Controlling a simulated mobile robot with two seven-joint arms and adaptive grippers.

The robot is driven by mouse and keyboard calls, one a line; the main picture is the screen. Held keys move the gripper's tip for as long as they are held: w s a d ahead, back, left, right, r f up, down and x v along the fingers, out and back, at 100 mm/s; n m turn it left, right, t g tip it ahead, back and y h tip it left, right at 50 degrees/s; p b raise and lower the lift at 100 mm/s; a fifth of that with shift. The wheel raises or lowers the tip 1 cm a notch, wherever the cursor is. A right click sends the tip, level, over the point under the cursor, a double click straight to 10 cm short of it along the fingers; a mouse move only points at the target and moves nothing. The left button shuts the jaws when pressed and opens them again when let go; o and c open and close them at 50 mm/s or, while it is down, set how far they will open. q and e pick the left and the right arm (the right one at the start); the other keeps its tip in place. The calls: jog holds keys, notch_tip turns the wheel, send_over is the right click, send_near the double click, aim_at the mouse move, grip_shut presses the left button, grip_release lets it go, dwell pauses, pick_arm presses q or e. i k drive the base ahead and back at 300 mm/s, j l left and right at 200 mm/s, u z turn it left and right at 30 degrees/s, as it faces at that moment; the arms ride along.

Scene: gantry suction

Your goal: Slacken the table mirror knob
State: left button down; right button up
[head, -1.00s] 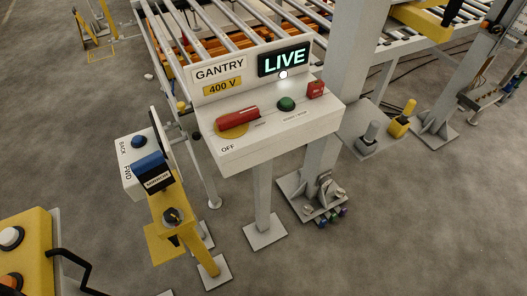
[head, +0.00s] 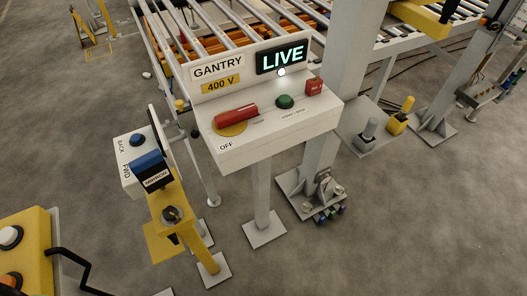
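A dark round knob (head: 172,214) with a pale bar across it sits on the upper part of a yellow stand (head: 194,240). Just above it is a white box (head: 131,177) marked BACK and FWD, with a blue round button (head: 137,140) and a blue lever or cylinder (head: 148,162). A small dark label (head: 157,181) below the blue part is too blurred to read surely. A thin dark panel (head: 159,133) stands nearly edge-on behind the box; I cannot tell whether it is the mirror. Neither of my grippers is in view.
A white GANTRY console (head: 277,130) stands right of the knob, with a lit LIVE sign (head: 282,58), red handle (head: 236,115) and green button (head: 285,101). A yellow button box (head: 30,246) is at lower left. Roller conveyors (head: 240,27) lie behind. Floor at lower right is clear.

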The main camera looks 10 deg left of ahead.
aim_at(170, 213)
jog(key=k+u, duration=0.1)
jog(key=u, duration=0.3)
jog(key=k+u, duration=0.15)
jog(key=u, duration=0.2)
jog(key=k+u, duration=0.1)
jog(key=u, duration=0.3)
